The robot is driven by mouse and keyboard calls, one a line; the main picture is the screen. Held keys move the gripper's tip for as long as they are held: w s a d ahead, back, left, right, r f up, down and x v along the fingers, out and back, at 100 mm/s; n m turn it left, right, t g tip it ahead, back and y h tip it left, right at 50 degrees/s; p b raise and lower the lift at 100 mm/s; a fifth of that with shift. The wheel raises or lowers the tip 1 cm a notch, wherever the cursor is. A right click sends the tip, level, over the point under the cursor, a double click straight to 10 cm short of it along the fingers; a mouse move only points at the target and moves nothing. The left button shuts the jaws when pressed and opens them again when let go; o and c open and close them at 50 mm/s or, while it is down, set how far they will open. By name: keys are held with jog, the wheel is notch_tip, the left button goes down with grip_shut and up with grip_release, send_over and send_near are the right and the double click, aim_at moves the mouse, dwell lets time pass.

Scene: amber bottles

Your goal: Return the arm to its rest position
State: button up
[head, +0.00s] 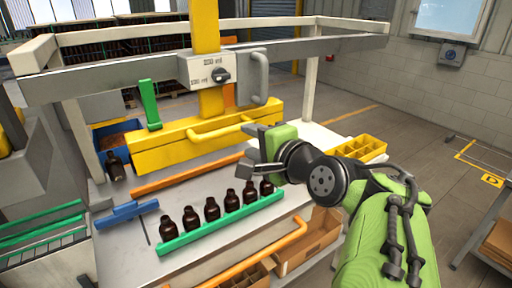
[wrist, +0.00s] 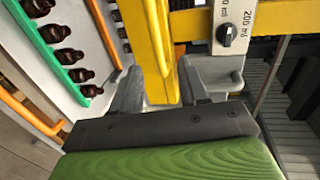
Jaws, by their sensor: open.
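My gripper (head: 252,158) is at the end of my green arm, above the right part of the workbench, near the yellow beam of the machine. In the wrist view its two grey fingers (wrist: 158,88) stand apart with nothing held between them. Several amber bottles (head: 212,208) stand upright in a row along a green rail (head: 222,226) in front of the gripper. Some of these bottles also show at the upper left of the wrist view (wrist: 69,57). Another amber bottle (head: 115,165) stands apart at the left, by a blue bin.
The yellow machine beam (head: 165,148) with its handle is close behind my gripper. An orange rail (head: 188,174) crosses the bench (head: 170,258). A yellow divided crate (head: 362,147) is to the right, behind my arm. Cardboard boxes (head: 310,245) sit below the bench edge. Open floor lies right.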

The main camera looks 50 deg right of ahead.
jog(key=v, duration=0.3)
jog(key=shift+a, duration=0.1)
dwell(0.3)
jog(key=w+a+f+n+g+y, duration=0.1)
jog(key=a+f+n+g+y, duration=0.2)
jog(key=a+f+n, duration=0.5)
jog(key=w+a+f+n+g+y, duration=0.1)
jog(key=a+f+n+g+y, duration=0.25)
jog(key=a, duration=0.55)
jog(key=s+a+f+n+g+h, duration=0.2)
jog(key=s+f+n, duration=0.4)
jog(key=n, duration=0.3)
jog(key=s+a+g, duration=0.1)
jog(key=a, duration=0.1)
jog(key=shift+a+n, duration=0.35)
jog(key=shift+s, duration=0.1)
